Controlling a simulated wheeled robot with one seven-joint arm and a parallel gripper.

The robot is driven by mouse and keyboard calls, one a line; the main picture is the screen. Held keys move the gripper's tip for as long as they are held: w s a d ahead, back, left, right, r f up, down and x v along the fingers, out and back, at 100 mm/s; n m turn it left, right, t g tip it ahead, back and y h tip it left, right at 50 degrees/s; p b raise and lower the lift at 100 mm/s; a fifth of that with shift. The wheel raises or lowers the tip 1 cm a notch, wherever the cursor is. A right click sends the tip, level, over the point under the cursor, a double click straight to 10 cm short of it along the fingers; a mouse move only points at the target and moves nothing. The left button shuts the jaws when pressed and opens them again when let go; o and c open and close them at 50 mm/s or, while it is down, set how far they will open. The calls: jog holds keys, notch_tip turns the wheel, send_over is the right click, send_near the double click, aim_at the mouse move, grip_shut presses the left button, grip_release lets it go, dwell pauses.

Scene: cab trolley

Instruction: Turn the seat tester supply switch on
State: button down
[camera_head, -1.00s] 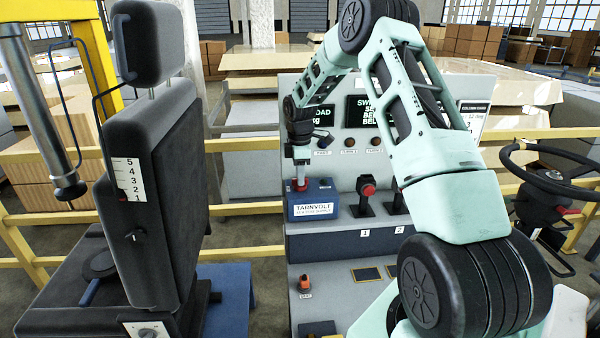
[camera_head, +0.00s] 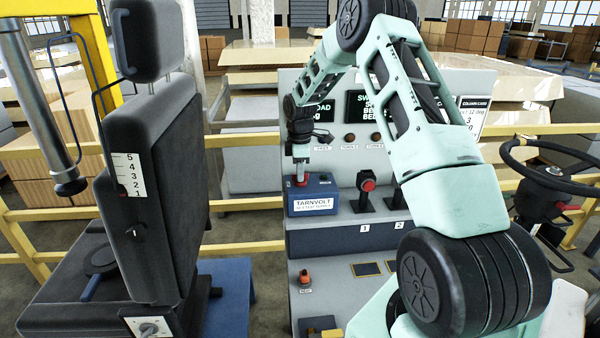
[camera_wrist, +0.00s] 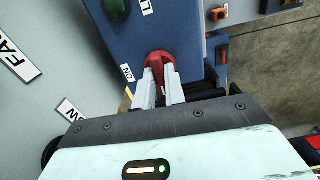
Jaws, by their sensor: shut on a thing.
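The seat tester supply is a blue box (camera_head: 325,190) labelled TARNVOLT, standing on the grey console. Its red switch knob (camera_wrist: 160,62) is on the box's top face, with a small ON label (camera_wrist: 126,72) at its left in the wrist view. My gripper (camera_wrist: 162,85) is shut on the red knob, one pale finger on each side. In the head view my gripper (camera_head: 301,171) reaches down onto the box top. The fingers partly hide the knob, and I cannot tell which position it points to. A dark green lamp (camera_wrist: 115,8) sits farther along the box.
Two levers, one red-topped (camera_head: 368,186), stand right of the box, numbered 1 and 2. An orange switch (camera_head: 304,277) is on the lower panel. A black seat (camera_head: 150,200) is at left, a steering wheel (camera_head: 550,165) at right. Yellow rails (camera_head: 245,248) run behind.

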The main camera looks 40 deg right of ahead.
jog(key=m+b, duration=0.1)
jog(key=m, duration=0.3)
jog(key=shift+m+b, duration=0.3)
jog(key=shift+b, duration=0.1)
jog(key=m+b, duration=0.1)
jog(key=m, duration=0.3)
jog(key=shift+m, duration=0.3)
jog(key=m+b, duration=0.1)
jog(key=m, duration=0.3)
jog(key=shift+m, duration=2)
jog(key=shift+r, duration=0.1)
jog(key=c, duration=1.5)
grip_release()
jog(key=shift+o, duration=0.2)
notch_tip(320, 180, up, 17)
jog(key=b, duration=0.3)
jog(key=shift+r+b, duration=0.15)
jog(key=shift+b, duration=0.25)
